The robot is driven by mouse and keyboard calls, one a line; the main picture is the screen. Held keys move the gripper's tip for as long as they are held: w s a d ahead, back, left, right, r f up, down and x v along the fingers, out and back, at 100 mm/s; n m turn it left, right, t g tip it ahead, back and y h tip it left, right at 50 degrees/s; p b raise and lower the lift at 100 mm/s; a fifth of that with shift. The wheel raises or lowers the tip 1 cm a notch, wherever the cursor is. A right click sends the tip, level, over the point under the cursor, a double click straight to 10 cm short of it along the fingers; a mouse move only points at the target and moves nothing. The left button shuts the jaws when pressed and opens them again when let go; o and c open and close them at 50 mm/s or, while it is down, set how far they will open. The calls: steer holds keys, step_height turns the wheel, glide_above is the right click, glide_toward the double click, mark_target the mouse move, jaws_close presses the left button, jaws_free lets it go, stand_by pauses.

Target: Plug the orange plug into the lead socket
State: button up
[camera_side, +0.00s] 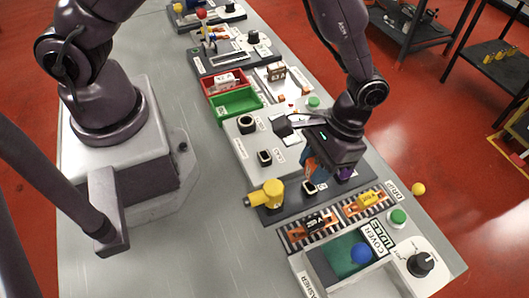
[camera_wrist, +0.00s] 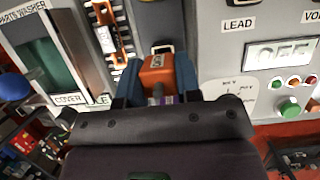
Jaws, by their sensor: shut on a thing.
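My gripper (camera_side: 314,170) has blue fingers, and in the wrist view (camera_wrist: 158,80) they are closed on the sides of the orange plug (camera_wrist: 160,70). A grey and purple part shows below the plug's orange body. The side view mostly hides the plug behind the fingers. The LEAD label (camera_wrist: 238,24) is to the right of the plug in the wrist view. A dark-rimmed socket (camera_wrist: 240,3) beside that label is cut by the top edge. It appears to be the black-rimmed socket (camera_side: 265,157) on the light panel, left of my gripper. The plug is apart from it.
Another socket (camera_side: 309,187) sits on the dark panel just below my gripper. A yellow fitting (camera_side: 266,194) stands to its left. Orange clips (camera_side: 318,222) and a parts washer (camera_side: 345,268) lie nearer. A green tray (camera_side: 236,102) is farther back.

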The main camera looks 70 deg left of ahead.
steer(key=shift+r, duration=2.2)
steer(key=shift+w+a+r, duration=0.2)
steer(key=shift+a+r, duration=0.05)
steer(key=s+a+r, duration=0.1)
steer(key=s+a, duration=0.5)
steer(key=a, duration=0.3)
steer(key=shift+r, duration=0.4)
glide_above(260, 157)
steer(key=w, duration=0.1)
steer(key=shift+w+f, duration=0.1)
steer(key=shift+f, duration=2.8)
steer(key=shift+f, duration=1.5)
